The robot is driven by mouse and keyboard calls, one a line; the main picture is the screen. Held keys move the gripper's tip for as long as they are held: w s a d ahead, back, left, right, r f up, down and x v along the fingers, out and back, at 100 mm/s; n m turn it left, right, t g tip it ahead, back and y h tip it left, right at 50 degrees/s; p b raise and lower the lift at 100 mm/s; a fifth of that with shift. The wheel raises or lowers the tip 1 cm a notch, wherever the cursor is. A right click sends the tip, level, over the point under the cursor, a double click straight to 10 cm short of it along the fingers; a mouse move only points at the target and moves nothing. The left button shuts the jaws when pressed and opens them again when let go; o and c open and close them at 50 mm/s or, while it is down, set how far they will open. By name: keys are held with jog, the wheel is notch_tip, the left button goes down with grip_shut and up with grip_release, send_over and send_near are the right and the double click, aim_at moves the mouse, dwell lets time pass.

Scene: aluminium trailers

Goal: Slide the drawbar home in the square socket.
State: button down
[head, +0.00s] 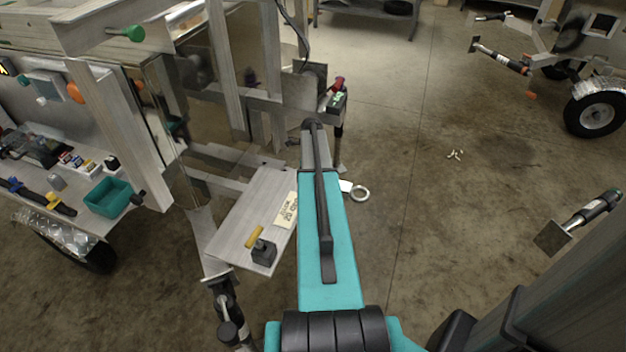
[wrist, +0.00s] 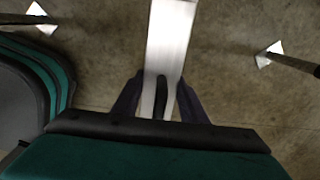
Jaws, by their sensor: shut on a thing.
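In the wrist view a pale metal bar, the drawbar (wrist: 170,38), runs from the top edge down between the dark fingers of my gripper (wrist: 160,98). The fingers are shut on it, one on each side. Its far end is out of frame at the top. In the head view my teal arm reaches forward and hides the gripper; I cannot tell the drawbar apart there. I cannot make out the socket that belongs to it. A square opening (head: 600,25) shows on another trailer at the top right.
An aluminium trailer (head: 160,180) fills the left, with a teal bin (head: 108,197) on its shelf. A metal ring (head: 360,194) is on the floor. A wheel (head: 597,108) stands right. The floor at right centre is mostly clear.

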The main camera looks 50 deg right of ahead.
aim_at(291, 172)
jog(key=shift+w+a+r+p, duration=0.1)
jog(key=shift+w+a+p, duration=0.25)
jog(key=shift+w, duration=1.05)
jog(key=shift+w+a+f+p, duration=0.1)
jog(key=shift+w+a, duration=0.4)
jog(key=shift+w, duration=0.85)
jog(key=shift+w+a+r+p, duration=0.1)
jog(key=shift+w+a+p, duration=0.25)
jog(key=shift+w, duration=1.05)
dwell(2.3)
jog(key=c, duration=1)
grip_release()
jog(key=shift+a, duration=0.15)
notch_tip(291, 172, up, 14)
